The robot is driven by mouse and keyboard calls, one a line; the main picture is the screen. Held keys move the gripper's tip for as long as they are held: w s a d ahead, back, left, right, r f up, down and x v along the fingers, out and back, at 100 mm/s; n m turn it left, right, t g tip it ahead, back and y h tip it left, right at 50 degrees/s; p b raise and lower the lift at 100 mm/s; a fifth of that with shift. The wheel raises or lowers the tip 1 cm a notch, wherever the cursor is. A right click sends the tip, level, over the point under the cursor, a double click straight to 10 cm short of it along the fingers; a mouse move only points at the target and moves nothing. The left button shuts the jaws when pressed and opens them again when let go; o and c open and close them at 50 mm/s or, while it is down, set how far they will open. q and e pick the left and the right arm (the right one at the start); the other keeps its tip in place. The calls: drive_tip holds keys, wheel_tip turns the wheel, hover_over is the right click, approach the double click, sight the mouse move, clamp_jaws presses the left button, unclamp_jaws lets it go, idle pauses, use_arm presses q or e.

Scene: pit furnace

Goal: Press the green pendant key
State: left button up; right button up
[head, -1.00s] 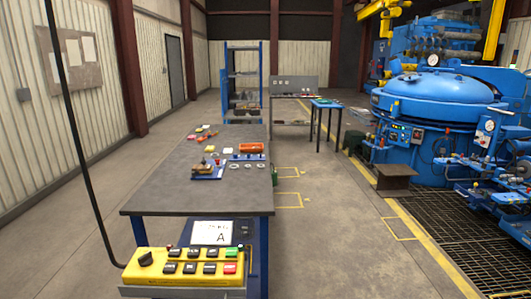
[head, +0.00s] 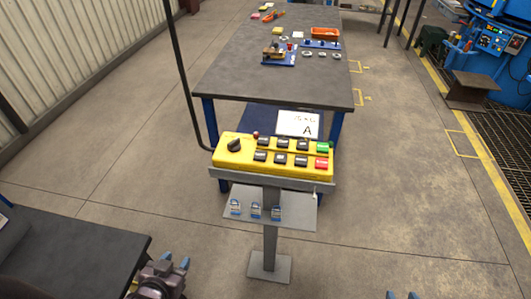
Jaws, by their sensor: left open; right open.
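The yellow pendant (head: 222,161) rests on a grey stand in the middle of the head view, with its keys facing up toward me. The green key (head: 323,147) is at the right end of its upper row. A red key (head: 321,162) sits just below it, and several black keys lie to the left. A black knob (head: 234,145) is at the left end. My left gripper (head: 176,262) is open, low and left of the pendant, apart from it. My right gripper (head: 402,295) shows only its open fingertips at the bottom edge, below and right of the pendant.
A shelf (head: 296,220) on the stand holds three small padlock-like items. A workbench (head: 230,75) with parts stands behind. A dark table (head: 70,250) is at the lower left. A black cable (head: 181,70) rises from the pendant's left.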

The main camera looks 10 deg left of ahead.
drive_tip(key=shift+d, duration=0.1)
clamp_jaws()
idle(1.1)
drive_tip(key=shift+w, duration=0.1)
idle(0.5)
